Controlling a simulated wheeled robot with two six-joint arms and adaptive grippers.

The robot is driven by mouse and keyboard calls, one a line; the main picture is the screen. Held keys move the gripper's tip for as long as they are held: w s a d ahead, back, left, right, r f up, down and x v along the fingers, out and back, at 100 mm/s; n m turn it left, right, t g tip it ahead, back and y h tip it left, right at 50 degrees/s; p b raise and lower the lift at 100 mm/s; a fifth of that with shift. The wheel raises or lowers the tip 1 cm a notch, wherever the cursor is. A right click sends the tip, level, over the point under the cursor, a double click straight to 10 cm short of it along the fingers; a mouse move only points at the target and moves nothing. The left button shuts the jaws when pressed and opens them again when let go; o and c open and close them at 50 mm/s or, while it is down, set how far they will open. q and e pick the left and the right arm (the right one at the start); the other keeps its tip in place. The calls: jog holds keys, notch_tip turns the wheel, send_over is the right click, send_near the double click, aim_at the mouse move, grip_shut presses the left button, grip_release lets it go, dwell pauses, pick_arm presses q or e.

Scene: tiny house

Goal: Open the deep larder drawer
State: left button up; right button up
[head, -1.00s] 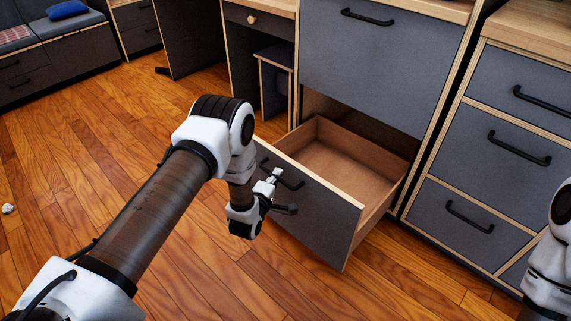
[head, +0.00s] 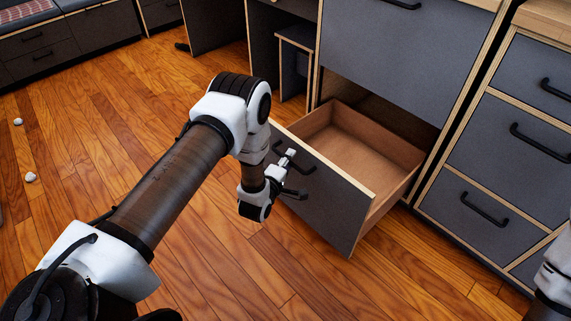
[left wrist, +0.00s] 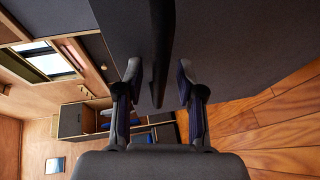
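The deep larder drawer, with a dark grey front (head: 325,200) and a bare wooden inside (head: 355,150), stands pulled well out of the low cabinet and looks empty. Its black bar handle (head: 300,168) is on the outer face. My left gripper (head: 290,174) is at this handle. In the left wrist view the handle (left wrist: 161,45) runs between the two fingers (left wrist: 158,90), which are spread with a visible gap on each side. The left gripper is open around the handle, not clamped on it. Only part of my right arm shows at the lower right edge; its gripper is out of view.
A large grey front (head: 400,50) is closed above the drawer. Closed grey drawers (head: 480,200) stand to the right. A small wooden-edged stool or unit (head: 295,65) is behind on the left. Small white objects (head: 30,177) lie on the wooden floor, otherwise largely clear at left.

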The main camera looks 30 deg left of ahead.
pick_arm(q)
jog(key=s+r, duration=0.2)
jog(key=s, duration=0.9)
jog(key=shift+s+d, duration=0.3)
jog(key=shift+s, duration=0.05)
jog(key=s+d+f+m+g, duration=0.1)
jog(key=s+f+m+g, duration=0.2)
jog(key=s+m+g, duration=0.45)
jog(key=s+d+f+m+g+h, duration=0.1)
jog(key=s+d+f+m+g, duration=0.2)
jog(key=s, duration=0.7)
jog(key=s+f+m+g, duration=0.4)
jog(key=s+m+g, duration=0.25)
jog(key=s, duration=0.25)
notch_tip(320, 180, up, 29)
jog(key=t+p, duration=0.1)
jog(key=p, duration=2.7)
jog(key=shift+w+p, duration=0.2)
jog(key=shift+p, duration=0.15)
